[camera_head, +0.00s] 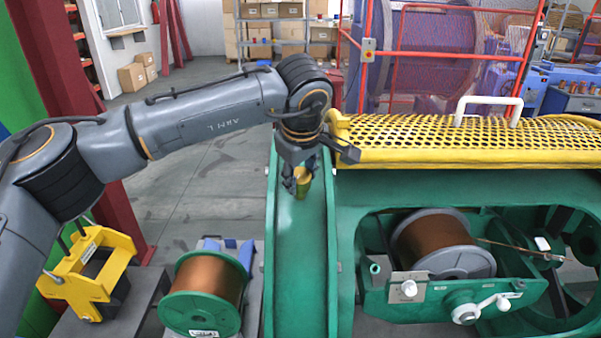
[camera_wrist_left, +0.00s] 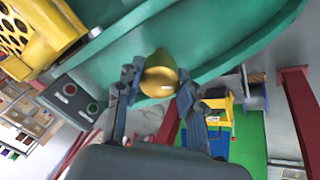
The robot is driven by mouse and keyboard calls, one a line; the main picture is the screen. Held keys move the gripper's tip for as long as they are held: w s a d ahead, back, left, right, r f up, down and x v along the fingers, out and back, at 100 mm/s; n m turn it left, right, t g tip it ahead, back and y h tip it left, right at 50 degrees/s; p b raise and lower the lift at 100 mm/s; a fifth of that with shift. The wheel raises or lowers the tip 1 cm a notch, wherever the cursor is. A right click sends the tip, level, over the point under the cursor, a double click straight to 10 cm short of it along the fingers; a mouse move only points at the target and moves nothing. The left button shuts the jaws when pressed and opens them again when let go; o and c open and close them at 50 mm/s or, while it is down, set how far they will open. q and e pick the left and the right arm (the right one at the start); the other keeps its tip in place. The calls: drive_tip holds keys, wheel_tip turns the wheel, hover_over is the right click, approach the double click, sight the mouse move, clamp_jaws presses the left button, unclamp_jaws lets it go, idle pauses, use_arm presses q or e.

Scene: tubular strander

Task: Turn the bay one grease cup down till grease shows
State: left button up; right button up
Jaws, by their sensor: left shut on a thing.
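The brass grease cup (camera_head: 303,175) stands on the green machine frame (camera_head: 300,260), near the far end of its narrow top. My left gripper (camera_head: 302,180) reaches down from above and is shut on the cup. In the left wrist view the round gold cup (camera_wrist_left: 159,75) sits between the two fingers of my left gripper (camera_wrist_left: 160,88), against the green housing. Fingers hide parts of its sides. I cannot see any grease at the cup. My right gripper is in neither view.
A yellow perforated guard (camera_head: 460,140) with a white handle lies right of the cup. Below it, a copper wire bobbin (camera_head: 440,245) sits in an open bay. Another copper spool (camera_head: 205,290) and a yellow lifting device (camera_head: 92,270) stand left. A push-button box (camera_wrist_left: 75,97) shows in the wrist view.

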use_arm(q)
drive_tip(key=m, duration=0.3)
drive_tip(key=shift+r+m+p, duration=0.1)
drive_tip(key=shift+m+p, duration=0.25)
drive_tip(key=shift+m, duration=0.05)
drive_tip(key=m+p, duration=0.1)
drive_tip(key=m, duration=0.2)
drive_tip(key=shift+m, duration=0.3)
drive_tip(key=m+p, duration=0.1)
drive_tip(key=m, duration=0.4)
drive_tip(key=shift+m, duration=0.4)
drive_tip(key=o, duration=1.2)
